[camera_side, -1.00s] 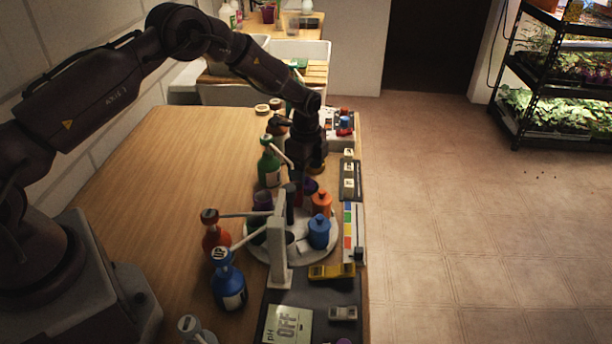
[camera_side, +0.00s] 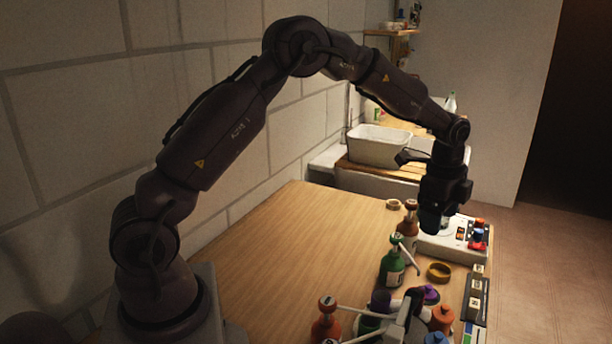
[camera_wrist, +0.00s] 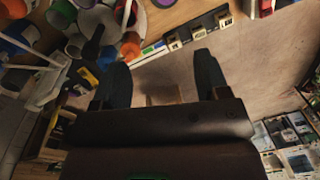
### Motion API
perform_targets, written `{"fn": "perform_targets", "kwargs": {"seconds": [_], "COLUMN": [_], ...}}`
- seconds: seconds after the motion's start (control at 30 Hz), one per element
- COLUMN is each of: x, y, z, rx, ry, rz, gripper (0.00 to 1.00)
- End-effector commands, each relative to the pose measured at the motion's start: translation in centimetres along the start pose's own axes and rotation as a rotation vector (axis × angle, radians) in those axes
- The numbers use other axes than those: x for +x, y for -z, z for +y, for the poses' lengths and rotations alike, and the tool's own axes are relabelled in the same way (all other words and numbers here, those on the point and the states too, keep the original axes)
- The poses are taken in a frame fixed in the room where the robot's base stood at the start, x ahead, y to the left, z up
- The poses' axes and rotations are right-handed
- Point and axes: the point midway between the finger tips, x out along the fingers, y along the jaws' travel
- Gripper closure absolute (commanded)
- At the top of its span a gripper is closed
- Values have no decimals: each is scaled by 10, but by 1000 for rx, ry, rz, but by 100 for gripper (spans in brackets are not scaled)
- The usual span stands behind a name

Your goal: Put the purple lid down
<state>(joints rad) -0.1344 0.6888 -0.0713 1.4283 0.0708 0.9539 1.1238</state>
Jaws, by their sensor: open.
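The purple lid (camera_side: 430,293) sits low among the bottles and caps, in front of a yellow ring in the side view. What it rests on is partly hidden. A purple piece (camera_wrist: 85,3) also shows at the top edge of the wrist view; I cannot tell if it is the lid. My gripper (camera_side: 435,228) points down, above and apart from the purple lid. In the wrist view my gripper (camera_wrist: 162,85) has its two fingers spread wide with nothing between them.
A green bottle (camera_side: 392,266) and a brown bottle (camera_side: 409,226) stand close to my gripper. A yellow ring (camera_side: 438,271) and an orange bottle (camera_side: 441,320) are near the lid. A white box with coloured knobs (camera_side: 452,246) is behind. The wooden table (camera_side: 300,250) is clear to the left.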

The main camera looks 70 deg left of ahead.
Motion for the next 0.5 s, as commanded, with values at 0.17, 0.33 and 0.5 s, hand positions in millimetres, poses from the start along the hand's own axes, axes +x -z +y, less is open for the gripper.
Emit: {"fn": "perform_targets", "kwargs": {"seconds": [0.17, 0.33, 0.5], "x": [-88, -144, -175], "y": [-10, -29, -54], "z": [48, 106, 170], "rx": [-226, -451, -679], "ry": [91, 157, 201], "rz": [43, 108, 196], "gripper": [32, 32, 32]}}
